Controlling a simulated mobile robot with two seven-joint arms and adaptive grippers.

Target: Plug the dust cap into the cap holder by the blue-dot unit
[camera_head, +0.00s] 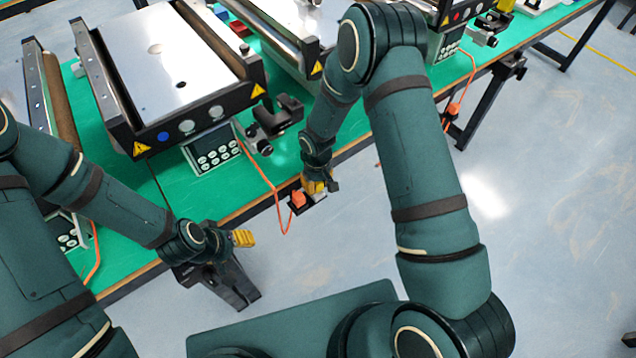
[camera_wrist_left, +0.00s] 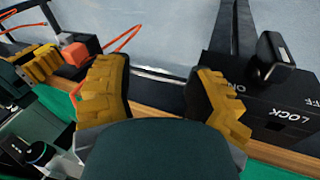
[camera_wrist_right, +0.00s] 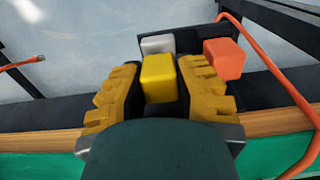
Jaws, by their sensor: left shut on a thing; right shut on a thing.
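My right gripper (camera_head: 318,186) is shut on a yellow block, the dust cap (camera_wrist_right: 158,78), upright between its fingers. The cap sits over or in the black holder (camera_wrist_right: 187,44) at the table edge; I cannot tell how deep. A silver block (camera_wrist_right: 158,43) and an orange plug (camera_wrist_right: 223,58) are beside it. The holder is near the blue-dot unit (camera_head: 163,136). My left gripper (camera_wrist_left: 165,100) is at the table edge by a black LOCK box (camera_wrist_left: 270,105). Its fingers stand apart, around something dark that I cannot make out.
An orange cable (camera_head: 262,172) runs from the unit's keypad (camera_head: 213,153) to the orange plug. A black clamp-like fixture (camera_head: 270,122) juts from the unit's front corner. More conveyors stand farther back.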

